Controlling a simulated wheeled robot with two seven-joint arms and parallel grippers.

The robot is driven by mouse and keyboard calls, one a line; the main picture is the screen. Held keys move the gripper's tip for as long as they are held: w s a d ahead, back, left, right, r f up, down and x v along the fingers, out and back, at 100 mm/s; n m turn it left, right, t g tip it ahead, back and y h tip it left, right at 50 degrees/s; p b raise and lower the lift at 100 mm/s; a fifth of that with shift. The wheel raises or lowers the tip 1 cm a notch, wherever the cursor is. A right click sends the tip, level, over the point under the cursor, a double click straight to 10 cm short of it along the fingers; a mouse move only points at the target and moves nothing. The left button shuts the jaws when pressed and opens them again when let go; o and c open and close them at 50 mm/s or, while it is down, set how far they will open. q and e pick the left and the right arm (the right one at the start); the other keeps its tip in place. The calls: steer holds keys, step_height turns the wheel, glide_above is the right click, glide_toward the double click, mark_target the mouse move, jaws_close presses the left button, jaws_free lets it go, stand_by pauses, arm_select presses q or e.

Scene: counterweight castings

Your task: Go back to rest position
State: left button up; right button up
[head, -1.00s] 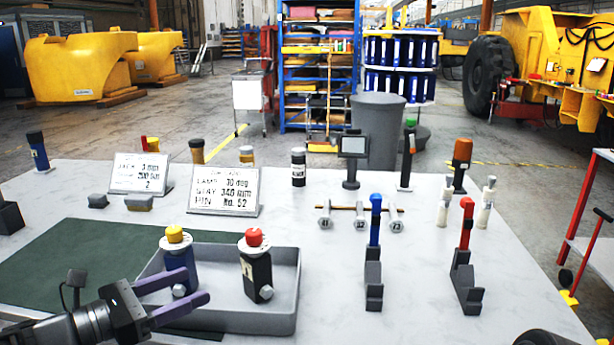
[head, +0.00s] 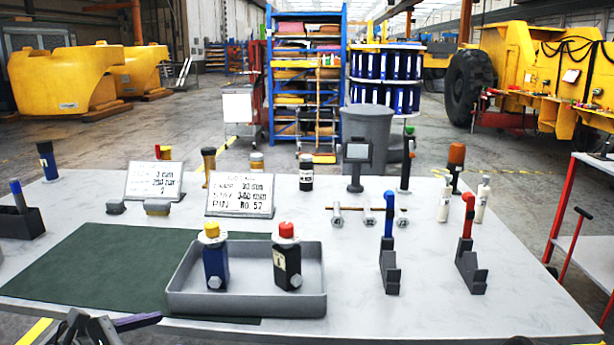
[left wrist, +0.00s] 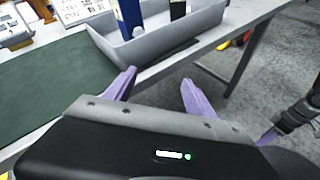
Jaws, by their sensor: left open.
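My left gripper (left wrist: 158,88) is open and empty in the left wrist view, its two purple fingers apart near the table's front edge. In the head view only part of it (head: 135,322) shows at the bottom left, below the table edge. A grey tray (head: 245,303) stands at the table's front. In it stand a blue bottle-like piece with a yellow cap (head: 215,262) and a black one with a red cap (head: 287,262), both upright. The tray also shows in the left wrist view (left wrist: 165,42), clear of the fingers.
A dark green mat (head: 90,270) lies left of the tray. Two white sign cards (head: 240,195) stand behind it. Two grey holders with a blue-handled tool (head: 389,255) and a red-handled tool (head: 467,250) stand to the right. A red-framed cart (head: 575,215) is beyond the right edge.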

arm_select(q)
steer(key=s+d+f+m+g+y+p, duration=0.1)
steer(key=s+f+m+g+y+p, duration=0.35)
steer(key=f, duration=0.75)
steer(key=s+f+m+g+y+p, duration=0.1)
steer(key=s+f+m+g+y, duration=0.1)
steer(key=f+m, duration=0.8)
steer(key=s+d+f+m+g+h+p, duration=0.1)
steer(key=s+d+f+m+g+p, duration=0.1)
steer(key=s+d, duration=0.6)
steer(key=s+d+f+m+g+h+p, duration=0.1)
steer(key=s+d+f+m+p, duration=0.3)
steer(key=d, duration=0.7)
steer(key=s+f+m, duration=0.2)
steer(key=s+f, duration=0.1)
steer(key=s, duration=0.1)
steer(key=shift+g, duration=0.35)
steer(key=shift+s+m, duration=0.1)
steer(key=shift+m, duration=0.15)
